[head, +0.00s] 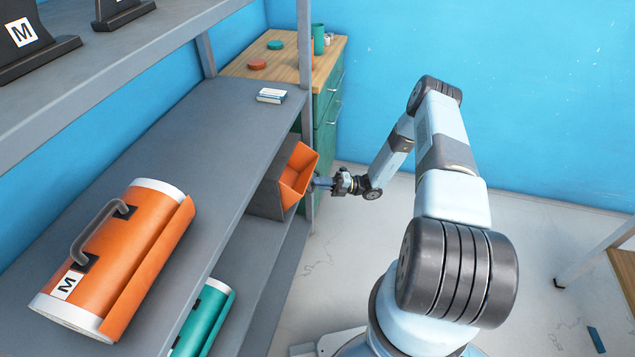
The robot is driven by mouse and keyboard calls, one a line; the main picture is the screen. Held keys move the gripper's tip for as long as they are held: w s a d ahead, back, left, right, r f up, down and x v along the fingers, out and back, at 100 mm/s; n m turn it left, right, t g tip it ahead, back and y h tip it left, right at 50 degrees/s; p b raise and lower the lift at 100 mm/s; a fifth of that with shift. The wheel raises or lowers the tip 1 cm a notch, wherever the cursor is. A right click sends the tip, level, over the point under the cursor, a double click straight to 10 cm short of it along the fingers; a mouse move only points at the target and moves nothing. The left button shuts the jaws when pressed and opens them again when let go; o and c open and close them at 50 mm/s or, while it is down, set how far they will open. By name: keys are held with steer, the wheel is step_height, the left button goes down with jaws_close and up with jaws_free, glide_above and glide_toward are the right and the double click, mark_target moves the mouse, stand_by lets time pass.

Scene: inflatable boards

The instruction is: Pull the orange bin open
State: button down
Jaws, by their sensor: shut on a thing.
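The orange bin (297,174) sits in a dark grey housing under the middle shelf, at the centre of the head view. It is tilted outward at the top, and part of its inside shows. My gripper (318,183) is at the bin's front right side, reaching in from the right, and is shut on the bin. The fingertips are small here, and the exact spot they hold is hard to make out.
A grey shelf (150,165) holds an orange rolled board (140,250) with a handle and a small white box (271,96). A teal roll (205,318) lies below. A green cabinet (326,115) stands behind the bin.

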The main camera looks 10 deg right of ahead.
steer(key=shift+w+a+f, duration=0.1)
steer(key=shift+a+f, duration=0.05)
steer(key=shift+a, duration=0.05)
steer(key=c, duration=1.2)
jaws_free()
steer(key=shift+d, duration=0.25)
steer(key=v, duration=1.3)
steer(key=shift+d+f, duration=0.1)
steer(key=shift+d, duration=0.2)
